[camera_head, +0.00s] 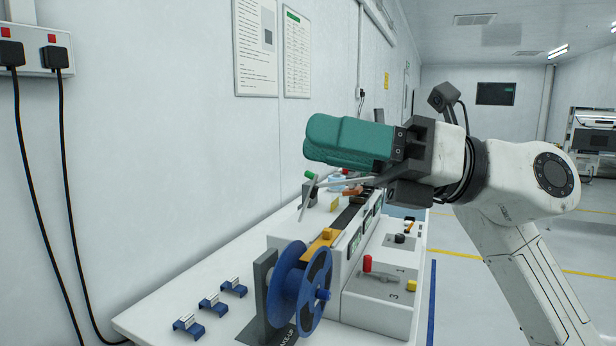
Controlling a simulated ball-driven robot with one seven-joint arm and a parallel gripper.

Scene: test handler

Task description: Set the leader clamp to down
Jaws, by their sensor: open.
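My gripper (314,147), with teal fingers, reaches in from the right. It is open, with nothing seen between its fingers, and appears above the test handler (376,309). An orange-yellow block (322,241) sits on the handler's track behind the blue reel. It may be the leader clamp, but I cannot tell for sure, nor read its position. A red-knobbed lever (367,264) stands upright on the front panel. Thin grey rods (304,203) show below the gripper. My gripper and arm hide part of the handler's far end.
The blue reel (287,287) stands at the near end of the bench. Several blue clips (211,303) lie to its left on the white bench top (160,318). A yellow knob (411,286) and a black knob (400,239) sit on the handler. The wall runs along the left.

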